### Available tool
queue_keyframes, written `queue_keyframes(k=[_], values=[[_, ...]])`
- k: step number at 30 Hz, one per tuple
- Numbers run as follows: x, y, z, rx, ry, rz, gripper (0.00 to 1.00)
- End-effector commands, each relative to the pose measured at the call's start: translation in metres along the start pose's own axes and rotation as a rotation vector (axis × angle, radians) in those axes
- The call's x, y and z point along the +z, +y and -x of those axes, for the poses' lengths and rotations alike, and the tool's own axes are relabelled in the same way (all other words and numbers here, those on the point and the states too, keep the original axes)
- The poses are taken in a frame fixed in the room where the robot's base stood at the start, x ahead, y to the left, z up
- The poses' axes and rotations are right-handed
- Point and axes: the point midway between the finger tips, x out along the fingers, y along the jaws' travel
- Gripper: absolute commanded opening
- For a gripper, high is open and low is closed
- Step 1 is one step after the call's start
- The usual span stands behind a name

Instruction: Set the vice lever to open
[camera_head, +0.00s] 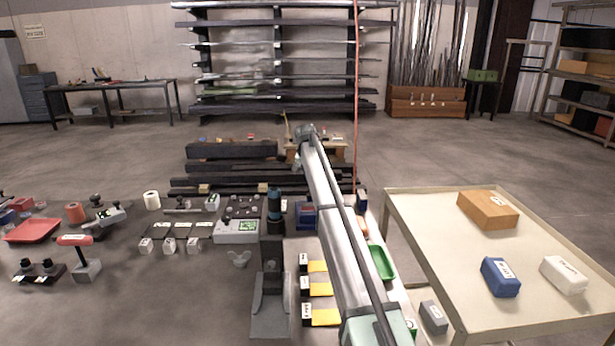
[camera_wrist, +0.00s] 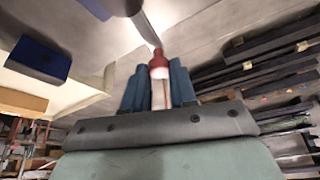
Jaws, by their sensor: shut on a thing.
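In the wrist view my gripper (camera_wrist: 158,76) has its blue fingers closed around a pale handle with a red collar, which looks like the vice lever (camera_wrist: 159,62). A shiny grey bar runs up from the red part toward the top edge. The vice body cannot be made out in this view. In the head view my arm reaches away over the bench, and my gripper and what it holds cannot be made out. I cannot tell the lever's setting from these frames.
In the head view a dark upright stand (camera_head: 271,303) is left of my arm. Yellow pads (camera_head: 320,289) and a green tray (camera_head: 381,263) lie close to it. A cart (camera_head: 440,247) at right holds an orange box (camera_head: 488,210), a blue box (camera_head: 500,277) and a white box (camera_head: 563,275).

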Motion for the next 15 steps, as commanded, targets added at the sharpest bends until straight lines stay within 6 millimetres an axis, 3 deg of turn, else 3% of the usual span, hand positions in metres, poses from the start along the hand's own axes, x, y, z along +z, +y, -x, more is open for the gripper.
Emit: queue_keyframes(k=[15], values=[[-0.003, 0.028, -0.001, 0.162, 0.001, -0.386, 0.0]])
